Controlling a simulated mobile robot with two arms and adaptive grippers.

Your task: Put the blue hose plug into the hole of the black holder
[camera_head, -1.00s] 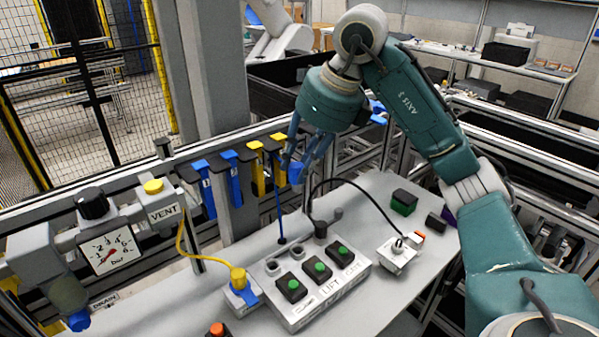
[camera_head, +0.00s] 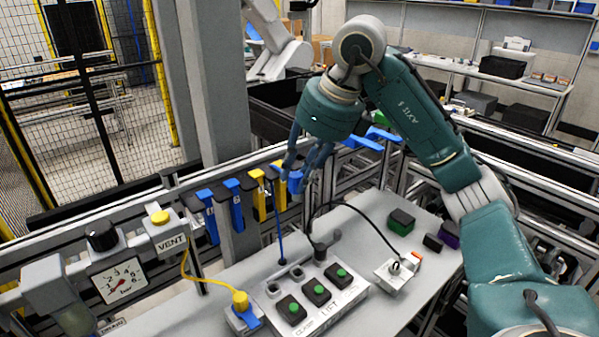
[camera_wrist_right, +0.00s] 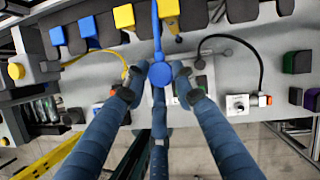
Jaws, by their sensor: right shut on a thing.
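The blue hose plug (camera_head: 295,182) is held by my right gripper (camera_head: 303,168), whose fingers close around it. It also shows as a round blue disc in the right wrist view (camera_wrist_right: 160,74), between the fingers. Several black holders (camera_head: 231,184) sit along the rail, with blue and yellow tabs. In the wrist view, black holders (camera_wrist_right: 241,10) line the top edge. The plug is in front of this row; I cannot see a hole or tell whether they touch. My left gripper is out of view.
A control box (camera_head: 318,300) with green buttons stands on the grey table. A yellow-plugged fitting (camera_head: 241,300), a white switch box (camera_head: 394,274) with a black cable, and green-black blocks (camera_head: 401,222) are nearby. A gauge (camera_head: 120,277) is at left.

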